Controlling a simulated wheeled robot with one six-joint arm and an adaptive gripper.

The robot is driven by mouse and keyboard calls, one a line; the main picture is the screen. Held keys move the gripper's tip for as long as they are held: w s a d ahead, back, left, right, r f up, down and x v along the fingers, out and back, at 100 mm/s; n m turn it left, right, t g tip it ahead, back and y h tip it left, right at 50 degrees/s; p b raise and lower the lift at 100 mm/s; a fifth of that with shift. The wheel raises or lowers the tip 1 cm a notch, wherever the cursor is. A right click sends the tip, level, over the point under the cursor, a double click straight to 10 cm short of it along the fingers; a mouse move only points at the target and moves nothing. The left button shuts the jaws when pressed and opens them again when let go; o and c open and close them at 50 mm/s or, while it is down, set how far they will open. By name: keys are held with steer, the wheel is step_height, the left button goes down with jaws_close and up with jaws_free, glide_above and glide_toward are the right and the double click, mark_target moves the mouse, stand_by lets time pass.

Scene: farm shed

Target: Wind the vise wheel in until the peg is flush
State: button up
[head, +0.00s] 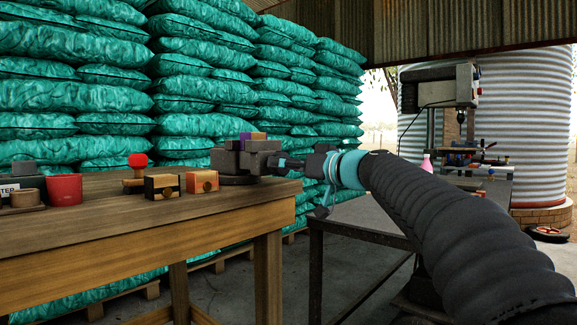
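A dark grey vise (236,165) stands near the right end of the wooden bench (150,215). A purple block (243,137) and a tan block (258,136) show at the top of its jaws. My gripper (287,163) reaches in from the right, at the vise's right side, with its fingers pointing left. I cannot tell whether it touches the vise or whether its fingers are open or shut. I cannot make out the vise wheel or the peg; the gripper covers part of that side.
On the bench to the left are a red cup (65,189), a red-knobbed thing (137,165), a black-and-wood box (161,187) and an orange box (202,181). A dark metal table (350,222) stands right of the bench. A drill press (440,90) is behind. Teal sacks (110,100) are stacked behind the bench.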

steer(key=n, duration=1.4)
steer(key=shift+a, duration=0.1)
steer(key=c, duration=1.3)
